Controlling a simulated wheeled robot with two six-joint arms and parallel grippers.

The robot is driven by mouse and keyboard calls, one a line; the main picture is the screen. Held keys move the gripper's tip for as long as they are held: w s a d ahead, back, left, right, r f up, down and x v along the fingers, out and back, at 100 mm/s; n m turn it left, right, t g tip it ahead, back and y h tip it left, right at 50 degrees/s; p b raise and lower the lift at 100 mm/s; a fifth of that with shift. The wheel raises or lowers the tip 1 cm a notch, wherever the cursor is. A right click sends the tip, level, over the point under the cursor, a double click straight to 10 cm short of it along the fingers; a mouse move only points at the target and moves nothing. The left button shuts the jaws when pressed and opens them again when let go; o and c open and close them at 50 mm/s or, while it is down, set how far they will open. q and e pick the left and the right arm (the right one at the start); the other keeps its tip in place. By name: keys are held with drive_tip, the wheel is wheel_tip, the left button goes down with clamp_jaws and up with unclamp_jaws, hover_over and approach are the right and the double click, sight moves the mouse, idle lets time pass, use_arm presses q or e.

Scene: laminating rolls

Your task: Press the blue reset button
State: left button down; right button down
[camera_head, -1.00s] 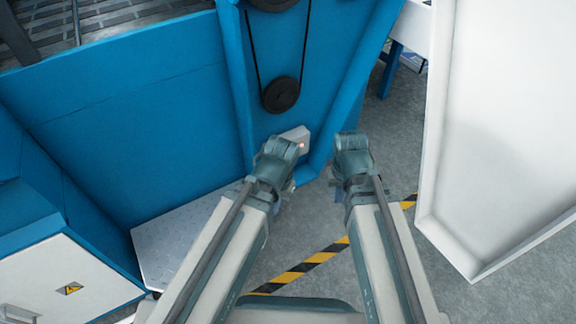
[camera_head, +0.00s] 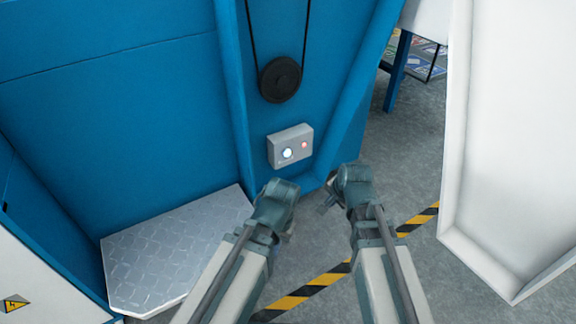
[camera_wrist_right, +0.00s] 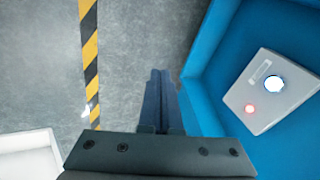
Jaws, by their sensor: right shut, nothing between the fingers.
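A grey control box (camera_head: 275,152) is fixed low on the blue machine panel. It carries a round button (camera_head: 287,153) lit bluish white and a small red light (camera_head: 304,145). In the right wrist view the lit button (camera_wrist_right: 273,84) and the red light (camera_wrist_right: 250,108) are on the box at the right. My right gripper (camera_wrist_right: 158,75) is shut and empty, left of the box and apart from it. In the head view my right gripper (camera_head: 328,202) is below and right of the box. My left wrist is below the box; its fingers are hidden.
A black pulley (camera_head: 280,79) and belt are above the box. A blue flange (camera_head: 355,85) borders the panel on the right. A large white panel (camera_head: 510,130) stands at the right. A metal tread plate (camera_head: 165,255) lies at the left. Grey floor with a striped line is below.

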sight(287, 153)
drive_tip(key=w+a+r+m+t+y, duration=0.1)
drive_tip(key=w+a+r+m+t, duration=0.2)
drive_tip(key=w+a+m, duration=0.3)
drive_tip(key=shift+w+a+m+t+y+b, duration=0.4)
drive_tip(key=shift+w+m, duration=0.35)
drive_tip(key=shift+m, duration=1.25)
drive_tip(key=w+a, duration=0.4)
drive_tip(key=w, duration=0.3)
drive_tip(key=shift+w+a, duration=0.15)
drive_tip(key=shift+a, duration=0.25)
drive_tip(key=shift+w, duration=0.1)
idle(0.4)
drive_tip(key=shift+w+a, duration=0.25)
drive_tip(key=shift+w+a, duration=0.25)
drive_tip(key=shift+w, duration=0.1)
idle(0.8)
drive_tip(key=shift+s, duration=0.1)
drive_tip(key=shift+s+d, duration=0.5)
drive_tip(key=shift+s, duration=0.1)
